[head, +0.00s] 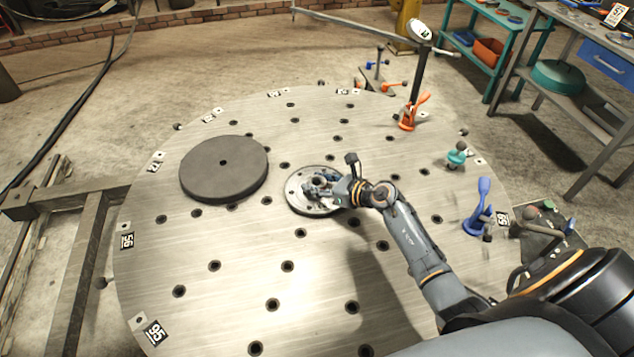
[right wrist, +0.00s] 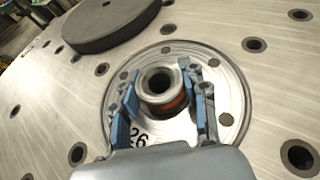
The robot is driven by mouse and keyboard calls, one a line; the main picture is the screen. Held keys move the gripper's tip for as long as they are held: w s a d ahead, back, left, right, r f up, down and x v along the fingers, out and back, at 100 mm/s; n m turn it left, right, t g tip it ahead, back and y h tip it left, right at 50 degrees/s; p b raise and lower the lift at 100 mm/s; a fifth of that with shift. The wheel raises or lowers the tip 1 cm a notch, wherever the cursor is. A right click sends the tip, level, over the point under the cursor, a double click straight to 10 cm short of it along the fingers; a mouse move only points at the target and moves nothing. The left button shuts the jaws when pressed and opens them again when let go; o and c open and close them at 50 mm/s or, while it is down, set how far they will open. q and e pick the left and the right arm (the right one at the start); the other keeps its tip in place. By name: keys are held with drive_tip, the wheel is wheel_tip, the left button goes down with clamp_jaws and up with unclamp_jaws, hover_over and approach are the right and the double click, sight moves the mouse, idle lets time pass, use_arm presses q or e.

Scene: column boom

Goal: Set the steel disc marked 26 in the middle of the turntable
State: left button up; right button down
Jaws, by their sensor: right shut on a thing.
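The steel disc marked 26 (head: 297,194) is a flat bright ring plate with holes near its rim and a raised hub. It is over the middle part of the big turntable (head: 235,315); I cannot tell whether it touches the top. My right gripper (head: 323,188) is on its hub. In the right wrist view the blue-padded fingers of the right gripper (right wrist: 160,85) are shut on the hub from both sides, and the disc (right wrist: 232,95) shows its number 26 near the palm, partly hidden. My left gripper is out of view.
A thick dark grey disc (head: 224,180) lies on the turntable left of the steel disc. An orange clamp (head: 412,112), a teal knob piece (head: 456,155) and a blue clamp (head: 480,210) stand along the right edge. A workbench (head: 590,55) stands beyond.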

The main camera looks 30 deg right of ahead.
drive_tip(key=shift+w+f, duration=0.1)
drive_tip(key=shift+f, duration=0.05)
drive_tip(key=c, duration=0.6)
unclamp_jaws()
drive_tip(key=shift+c, duration=0.2)
drive_tip(key=shift+s+f, duration=0.25)
drive_tip(key=shift+f, duration=0.1)
drive_tip(key=v, duration=1.2)
drive_tip(key=shift+w+r, duration=0.1)
drive_tip(key=shift+r, duration=0.15)
